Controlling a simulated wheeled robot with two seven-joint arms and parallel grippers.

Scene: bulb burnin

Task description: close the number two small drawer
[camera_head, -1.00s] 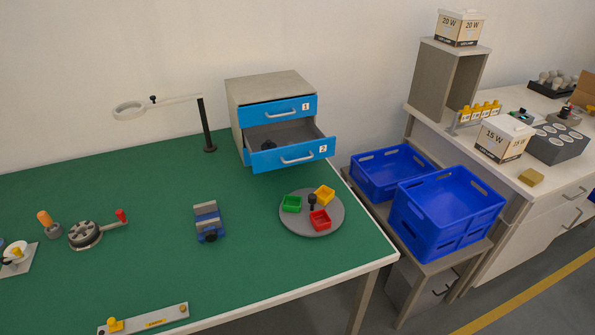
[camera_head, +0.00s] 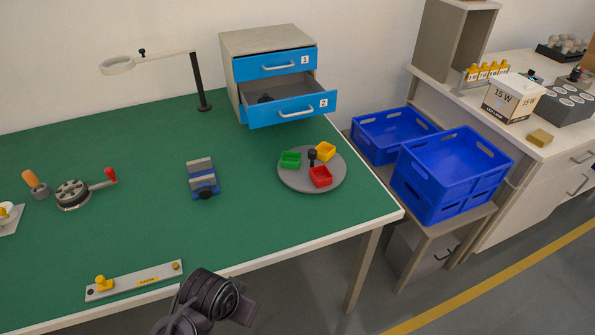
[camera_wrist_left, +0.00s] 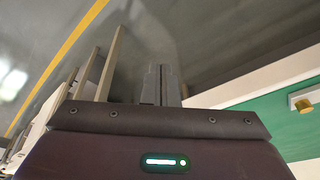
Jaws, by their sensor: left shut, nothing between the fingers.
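The small two-drawer cabinet (camera_head: 228,75) stands at the back of the green table. Its blue drawer number two (camera_head: 262,118) is pulled out, with a dark object (camera_head: 265,98) inside; drawer number one (camera_head: 275,64) above it is shut. My left arm shows at the bottom of the head view, in front of the table's front edge, with its fingers not clear there. In the left wrist view my left gripper (camera_wrist_left: 161,72) is shut and empty, over the floor beside the table edge, far from the drawer. My right gripper is not in view.
A round grey tray (camera_head: 290,180) with small green, yellow and red bins stands in front of the cabinet. A blue vise (camera_head: 203,178), a magnifier lamp (camera_head: 198,85) and a grey strip (camera_head: 135,281) are on the table. Blue crates (camera_head: 450,175) stand to the right.

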